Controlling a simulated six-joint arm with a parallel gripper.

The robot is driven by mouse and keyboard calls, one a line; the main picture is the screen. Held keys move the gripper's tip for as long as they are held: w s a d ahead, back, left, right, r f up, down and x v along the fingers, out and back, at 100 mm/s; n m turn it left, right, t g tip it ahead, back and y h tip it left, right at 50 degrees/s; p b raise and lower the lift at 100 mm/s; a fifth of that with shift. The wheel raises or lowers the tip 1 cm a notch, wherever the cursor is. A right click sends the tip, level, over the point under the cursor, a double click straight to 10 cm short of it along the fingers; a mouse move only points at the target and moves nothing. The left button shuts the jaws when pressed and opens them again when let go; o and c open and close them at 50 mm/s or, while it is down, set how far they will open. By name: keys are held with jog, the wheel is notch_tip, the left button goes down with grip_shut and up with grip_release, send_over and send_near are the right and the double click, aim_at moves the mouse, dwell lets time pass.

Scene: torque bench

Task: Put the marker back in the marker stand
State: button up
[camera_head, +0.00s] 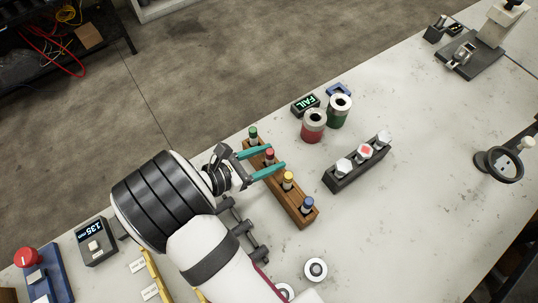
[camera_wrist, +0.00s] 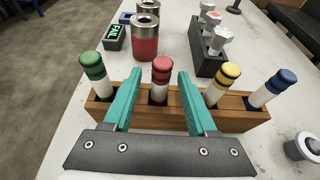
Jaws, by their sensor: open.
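The wooden marker stand (camera_head: 290,197) holds markers in a row on the bench; it also shows in the wrist view (camera_wrist: 230,122). The red-capped marker (camera_wrist: 160,80) stands upright in a middle position, its lower end hidden in the stand. My gripper (camera_head: 275,157) is open, with one teal finger on each side of the red marker; in the wrist view a gap shows on both sides. The green marker (camera_wrist: 95,73), yellow marker (camera_wrist: 221,82) and blue marker (camera_wrist: 272,86) also stand in the stand.
A red can (camera_head: 313,128) and a green can (camera_head: 338,113) stand beyond the stand, by a FAIL display (camera_head: 305,105). A dark block with bolts (camera_head: 350,173) lies to the right. A dark rack (camera_head: 243,233) sits near my arm.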

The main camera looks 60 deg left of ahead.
jog(key=v, duration=1.5)
jog(key=shift+s, duration=0.25)
jog(key=shift+r, duration=0.1)
jog(key=w+d+r+m+g+h, duration=0.3)
jog(key=w+d+m+g+h, duration=0.1)
jog(key=w+d+m, duration=0.35)
jog(key=w+d+r+m+g+h, duration=0.3)
jog(key=w+d+m, duration=0.35)
jog(key=w, duration=0.25)
jog(key=s+d+r+m+g+y, duration=0.1)
jog(key=s+d+m+g+y, duration=0.1)
jog(key=d+m, duration=0.8)
jog(key=s+d+r+m+g+y, duration=0.1)
jog(key=d+m+g+y, duration=0.3)
jog(key=d+m, duration=0.7)
jog(key=s+m+y, duration=0.1)
jog(key=m+y, duration=0.1)
jog(key=m, duration=0.4)
jog(key=shift+s+r+m+g+y, duration=0.3)
jog(key=shift+s+r+g+y, duration=0.1)
